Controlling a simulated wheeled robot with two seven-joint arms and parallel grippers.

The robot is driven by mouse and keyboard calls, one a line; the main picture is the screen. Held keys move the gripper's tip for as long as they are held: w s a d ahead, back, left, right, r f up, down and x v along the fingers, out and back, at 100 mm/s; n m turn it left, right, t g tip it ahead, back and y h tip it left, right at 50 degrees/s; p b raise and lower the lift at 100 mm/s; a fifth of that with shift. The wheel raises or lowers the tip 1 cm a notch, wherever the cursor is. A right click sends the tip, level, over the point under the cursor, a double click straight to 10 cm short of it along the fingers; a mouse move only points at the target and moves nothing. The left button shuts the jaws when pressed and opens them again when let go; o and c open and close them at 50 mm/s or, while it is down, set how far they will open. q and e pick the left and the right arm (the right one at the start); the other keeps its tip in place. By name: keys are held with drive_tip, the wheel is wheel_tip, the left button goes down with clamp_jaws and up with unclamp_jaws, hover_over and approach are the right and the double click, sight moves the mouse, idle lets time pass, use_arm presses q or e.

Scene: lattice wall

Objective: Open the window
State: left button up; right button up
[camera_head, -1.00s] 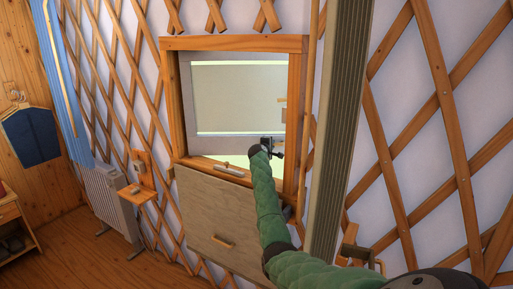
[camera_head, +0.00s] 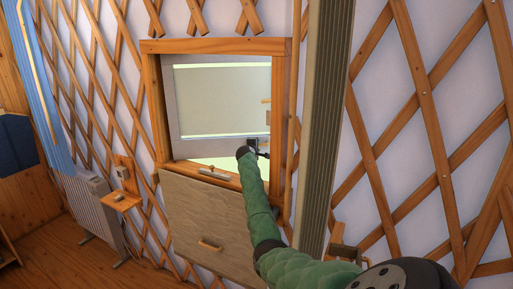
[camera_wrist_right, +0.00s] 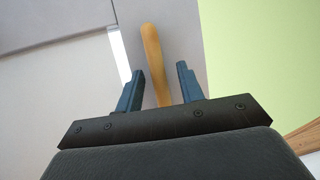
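The window has a wooden frame (camera_head: 151,105) and a pale grey sash (camera_head: 180,140) with a light pane. A bright green-yellow gap (camera_head: 215,162) shows below the sash. A small wooden piece (camera_head: 267,101) is at the sash's right side. My right gripper (camera_head: 259,150) is at the sash's lower right, below that piece. In the right wrist view its two blue fingers (camera_wrist_right: 160,72) are apart, with a slim wooden handle (camera_wrist_right: 152,55) showing between them. I see space on both sides of the handle; contact is not clear. My left gripper is out of view.
Below the window is a grey panel with a wooden handle (camera_head: 209,245). A ribbed upright post (camera_head: 325,120) stands right of the window, close to my right arm. Wooden lattice covers the wall. A white radiator (camera_head: 92,208) and small shelf (camera_head: 122,201) are at left.

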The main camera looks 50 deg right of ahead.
drive_tip(key=shift+a, duration=0.1)
